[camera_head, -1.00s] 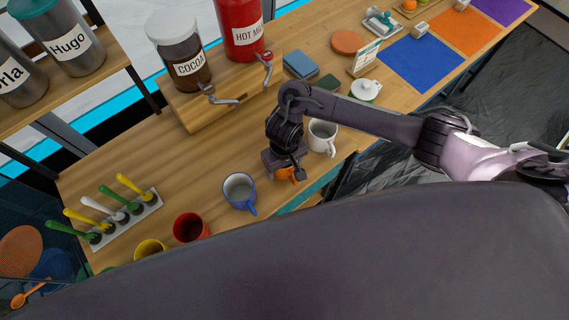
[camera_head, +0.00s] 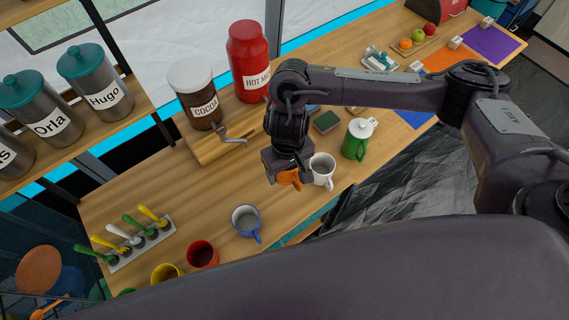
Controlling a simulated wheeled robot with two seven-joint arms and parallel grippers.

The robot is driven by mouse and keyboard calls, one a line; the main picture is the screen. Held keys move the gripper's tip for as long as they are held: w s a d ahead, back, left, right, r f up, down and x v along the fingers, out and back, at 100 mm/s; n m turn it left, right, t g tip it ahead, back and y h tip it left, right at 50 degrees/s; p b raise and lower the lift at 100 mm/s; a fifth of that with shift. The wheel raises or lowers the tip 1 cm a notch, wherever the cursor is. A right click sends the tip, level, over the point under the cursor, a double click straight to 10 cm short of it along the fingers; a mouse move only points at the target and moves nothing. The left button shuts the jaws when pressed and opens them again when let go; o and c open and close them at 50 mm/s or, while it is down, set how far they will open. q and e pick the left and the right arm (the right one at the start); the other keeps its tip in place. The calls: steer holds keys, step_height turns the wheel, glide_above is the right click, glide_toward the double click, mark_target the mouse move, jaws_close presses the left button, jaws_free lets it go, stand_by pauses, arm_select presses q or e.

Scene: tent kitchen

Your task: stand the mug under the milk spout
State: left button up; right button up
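My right gripper (camera_head: 279,168) reaches in from the right and points down near the table's front edge. An orange mug (camera_head: 290,179) shows just below it, mostly hidden by the gripper, which looks shut on it. The mug is between the blue mug (camera_head: 246,221) and the white mug (camera_head: 322,171), very near the white one; I cannot tell if they touch. The red hot milk dispenser (camera_head: 248,62) stands at the back on the wooden stand (camera_head: 212,146). Its spout is hidden behind my arm. My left gripper is not in view.
The cocoa jar (camera_head: 194,98) stands left of the milk, with a grey spout (camera_head: 232,134) below. A red mug (camera_head: 202,254) and yellow mug (camera_head: 165,274) line the front edge. The table before the stand is clear.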

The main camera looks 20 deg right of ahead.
steer(key=shift+r, duration=0.3)
steer(key=w+d+r+m+b, duration=0.2)
steer(key=w+d+r+b, duration=0.2)
steer(key=b, duration=1)
steer(key=w+d, duration=0.3)
steer(key=shift+d, duration=0.2)
steer(key=shift+s, duration=0.1)
